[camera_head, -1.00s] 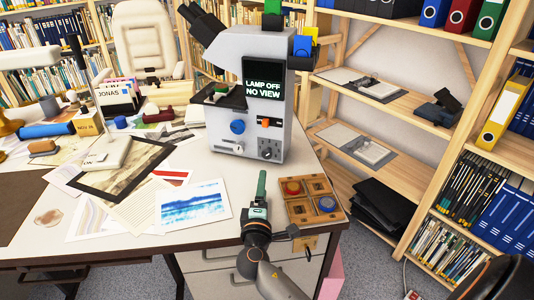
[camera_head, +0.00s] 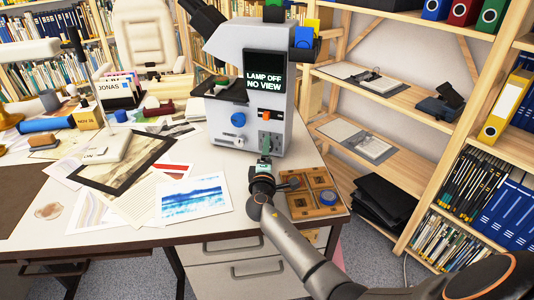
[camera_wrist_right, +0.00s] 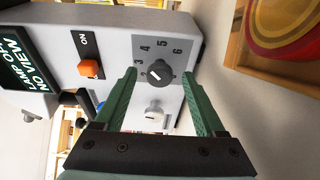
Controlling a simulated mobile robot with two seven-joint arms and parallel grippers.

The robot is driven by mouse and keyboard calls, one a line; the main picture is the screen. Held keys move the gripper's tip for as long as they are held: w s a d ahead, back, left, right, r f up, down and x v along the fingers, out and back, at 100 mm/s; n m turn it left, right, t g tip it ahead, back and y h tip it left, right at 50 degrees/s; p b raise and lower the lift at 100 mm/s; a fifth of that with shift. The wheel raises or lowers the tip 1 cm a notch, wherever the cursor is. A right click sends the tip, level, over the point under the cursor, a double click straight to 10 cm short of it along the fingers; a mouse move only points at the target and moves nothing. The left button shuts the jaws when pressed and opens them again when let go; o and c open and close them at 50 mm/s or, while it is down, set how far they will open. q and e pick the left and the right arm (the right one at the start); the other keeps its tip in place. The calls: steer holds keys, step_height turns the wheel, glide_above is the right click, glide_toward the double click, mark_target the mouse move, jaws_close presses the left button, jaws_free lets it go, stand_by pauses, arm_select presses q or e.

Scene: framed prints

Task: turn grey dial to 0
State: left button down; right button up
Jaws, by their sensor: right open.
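The grey dial (camera_wrist_right: 158,73) is on the pale front of the microscope (camera_wrist_right: 110,30), on a grey plate with 3, 4, 5 and 6 readable around it. A dark knob with a small light mark is at its centre; I cannot tell which number it points to. My right gripper (camera_wrist_right: 158,77) is open, with its green fingers on either side of the dial. I cannot tell whether they touch it. In the head view the right gripper (camera_head: 265,148) is at the microscope's lower front and hides most of the dial. My left gripper is not in view.
The microscope also has an orange switch (camera_head: 270,115), a blue knob (camera_head: 238,120) and a screen (camera_head: 264,79) reading "LAMP OFF NO VIEW". A silver knob (camera_wrist_right: 154,113) sits close to the dial. A wooden tray (camera_head: 315,211) stands just right of my right arm. Papers lie left.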

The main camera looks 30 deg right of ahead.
jaws_close()
stand_by(0.6)
